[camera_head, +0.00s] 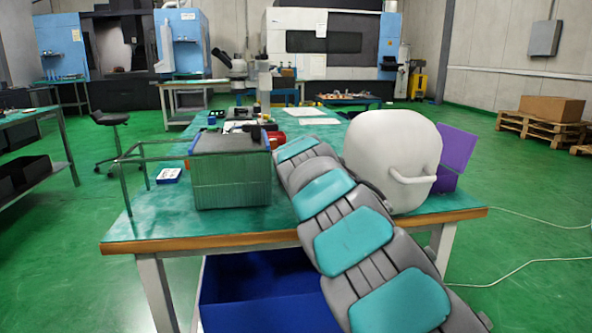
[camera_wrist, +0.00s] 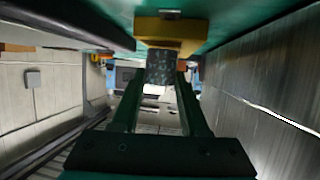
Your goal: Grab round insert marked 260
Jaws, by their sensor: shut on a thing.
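In the wrist view my gripper (camera_wrist: 160,88) has its two dark green fingers closed on a dark grey, speckled piece (camera_wrist: 160,66). The piece sits between the fingertips, right against a yellow block (camera_wrist: 172,32); I cannot tell whether they are joined or only touching. No number 260 can be read, so I cannot tell whether this is the round insert. In the head view my arm reaches over the green-topped table (camera_head: 250,221), and my gripper is hidden there.
A ribbed grey-green box (camera_head: 232,182) stands left of my arm. A large white rounded container (camera_head: 385,155) and a purple bin (camera_head: 455,148) stand to its right. A red item (camera_head: 276,139) lies behind the box. A blue bin (camera_head: 255,295) is under the table.

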